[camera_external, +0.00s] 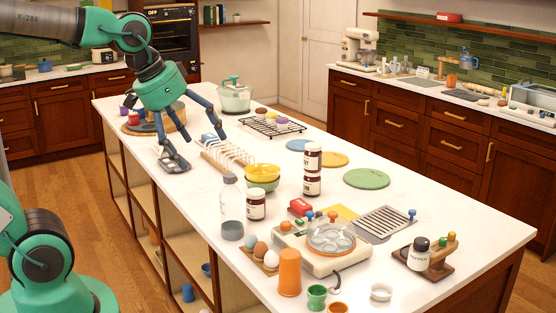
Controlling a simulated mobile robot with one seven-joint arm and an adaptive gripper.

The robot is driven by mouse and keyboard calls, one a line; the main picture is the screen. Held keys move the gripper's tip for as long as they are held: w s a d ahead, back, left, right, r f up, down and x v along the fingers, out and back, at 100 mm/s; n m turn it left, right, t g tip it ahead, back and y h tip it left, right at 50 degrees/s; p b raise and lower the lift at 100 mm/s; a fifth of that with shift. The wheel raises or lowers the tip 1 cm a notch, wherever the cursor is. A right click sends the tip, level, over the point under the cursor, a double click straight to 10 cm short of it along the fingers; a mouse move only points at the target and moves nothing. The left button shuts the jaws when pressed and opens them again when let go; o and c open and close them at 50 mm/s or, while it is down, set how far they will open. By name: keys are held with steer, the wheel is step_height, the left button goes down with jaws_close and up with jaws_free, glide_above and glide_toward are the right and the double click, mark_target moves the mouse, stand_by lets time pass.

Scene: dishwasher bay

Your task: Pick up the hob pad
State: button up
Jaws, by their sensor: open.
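I cannot tell for certain which item is the hob pad. A small dark grey, flat piece (175,164) shows on the white island top at my left fingertip, but I cannot separate it clearly from the finger. My gripper (200,150) points down over the far left part of the island, its fingers spread wide with nothing clearly held between them. The right fingertip is beside a wooden rack with white pegs (229,157). A small blue and white item (208,138) lies partly behind that finger.
A round wooden board (153,124) with cups stands behind my gripper. A clear bottle (231,205), yellow bowls (262,178), dark jars (312,170) and an egg cooker (330,240) stand nearer the camera. The island top near its left edge is mostly bare.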

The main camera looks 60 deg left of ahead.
steer(key=w+a+f, duration=0.2)
steer(key=w+a, duration=0.1)
steer(key=w, duration=0.5)
steer(key=w+a+f, duration=0.2)
steer(key=w+a, duration=0.1)
steer(key=w, duration=0.5)
steer(key=w+a+f, duration=0.3)
steer(key=w, duration=0.5)
steer(key=w+a+f+p, duration=0.1)
steer(key=w+a+f, duration=1.1)
steer(key=w+f, duration=0.2)
step_height(320, 180, down, 3)
steer(key=shift+w+r+g, duration=0.15)
steer(key=shift+g, duration=0.25)
glide_above(300, 203)
steer(key=s, duration=0.2)
step_height(300, 203, down, 8)
